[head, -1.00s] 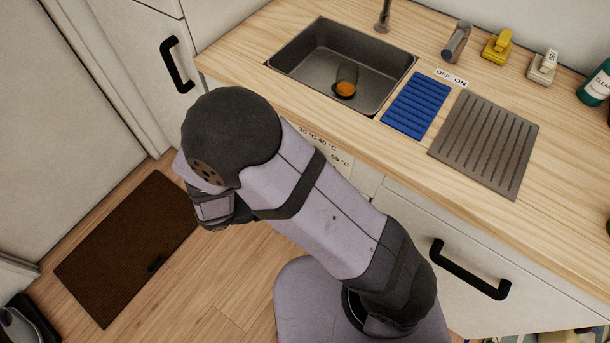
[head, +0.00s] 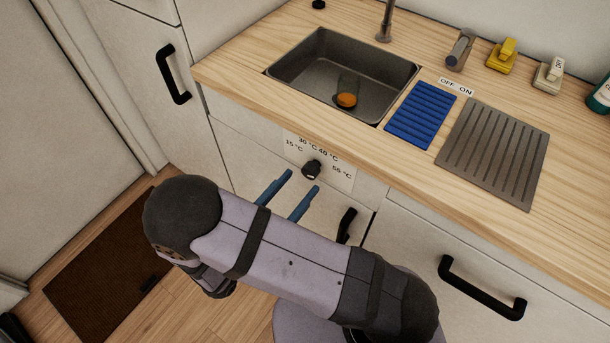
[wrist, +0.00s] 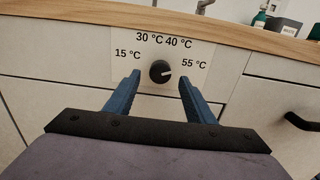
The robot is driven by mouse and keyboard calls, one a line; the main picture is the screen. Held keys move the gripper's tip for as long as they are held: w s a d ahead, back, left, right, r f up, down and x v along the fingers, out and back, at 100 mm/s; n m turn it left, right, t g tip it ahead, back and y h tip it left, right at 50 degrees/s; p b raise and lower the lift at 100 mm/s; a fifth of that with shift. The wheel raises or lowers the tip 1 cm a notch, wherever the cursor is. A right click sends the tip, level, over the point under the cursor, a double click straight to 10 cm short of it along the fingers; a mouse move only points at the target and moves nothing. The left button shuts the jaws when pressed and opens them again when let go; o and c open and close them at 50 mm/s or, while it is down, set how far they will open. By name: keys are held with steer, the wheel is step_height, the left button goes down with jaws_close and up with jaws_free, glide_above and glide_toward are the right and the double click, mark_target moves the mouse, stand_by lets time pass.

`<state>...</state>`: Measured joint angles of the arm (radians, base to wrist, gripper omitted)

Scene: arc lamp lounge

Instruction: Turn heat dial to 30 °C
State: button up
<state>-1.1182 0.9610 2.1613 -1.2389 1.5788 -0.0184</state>
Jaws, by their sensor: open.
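The heat dial (head: 312,170) is a round black knob on a white label plate (head: 345,183) on the cabinet front below the sink. In the wrist view the dial (wrist: 160,72) sits below the 30 °C and 40 °C marks, with 15 °C at left and 55 °C at right. Its pale pointer mark aims right, roughly toward 55 °C. My gripper (head: 303,180) is open, its two blue fingers pointing at the panel. In the wrist view the gripper (wrist: 160,77) has its fingertips on either side of the dial, apparently short of it and not touching.
The wooden counter (head: 240,75) overhangs the panel. It holds a sink (head: 300,75) with a glass inside, a blue rack (head: 420,115) and a grey drain mat (head: 495,150). Black handles (head: 485,290) stick out from the cabinet fronts. A brown mat (head: 100,250) lies on the floor.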

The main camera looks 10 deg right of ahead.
mark_target(307, 176)
steer(key=shift+x, duration=1.85)
steer(key=c, duration=1.1)
